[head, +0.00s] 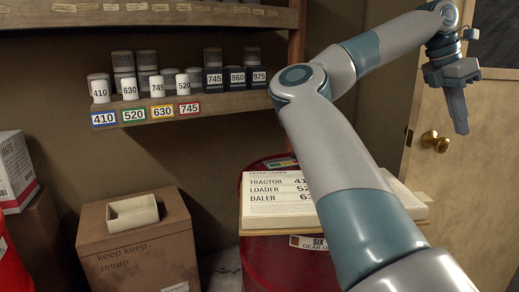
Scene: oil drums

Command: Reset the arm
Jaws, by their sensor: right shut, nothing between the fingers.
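My right arm rises from the lower right and bends at the elbow. Its right gripper (459,108) hangs in the air at the upper right, in front of the door, fingers pointing down. The right gripper is shut and empty, apart from every object. My left gripper is not in view.
A shelf (230,101) holds several numbered cans with coloured labels on its edge. A red drum (262,262) bears a filter-code board (275,217), partly hidden behind my arm. A cardboard box (140,245) with a small tray (133,213) stands at lower left. A door (470,175) is at right.

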